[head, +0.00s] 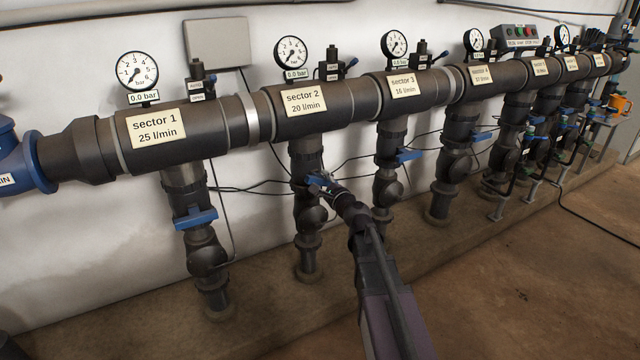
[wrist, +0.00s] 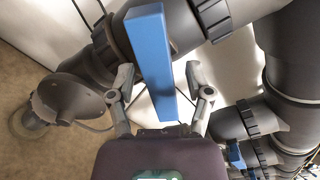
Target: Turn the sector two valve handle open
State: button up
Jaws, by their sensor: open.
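The sector two valve handle (head: 318,180) is a blue bar on the dark vertical pipe below the "sector 2, 20 l/min" label (head: 303,100). In the head view my gripper (head: 326,187) is at this handle and partly covers it. In the wrist view the blue handle (wrist: 152,50) runs lengthwise between the two fingers of my gripper (wrist: 160,78). The fingers stand apart on either side of it, with a visible gap on the right side; contact on the left is not clear. The sector 2 gauge (head: 291,51) has a "0.0 bar" tag.
The sector 1 handle (head: 195,218) and sector 3 handle (head: 408,155) sit on neighbouring pipes. Thin black cables (head: 255,190) run along the wall behind. A grey box (head: 217,41) is on the wall. The brown floor (head: 530,270) at front right is mostly clear.

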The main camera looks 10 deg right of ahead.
jog(key=v, duration=1.2)
dwell(0.5)
jog(key=shift+s+d+n, duration=0.35)
jog(key=shift+s+n, duration=0.35)
jog(key=shift+n, duration=0.1)
jog(key=shift+w, duration=0.15)
jog(key=shift+x, duration=6.8)
jog(key=shift+a, duration=0.1)
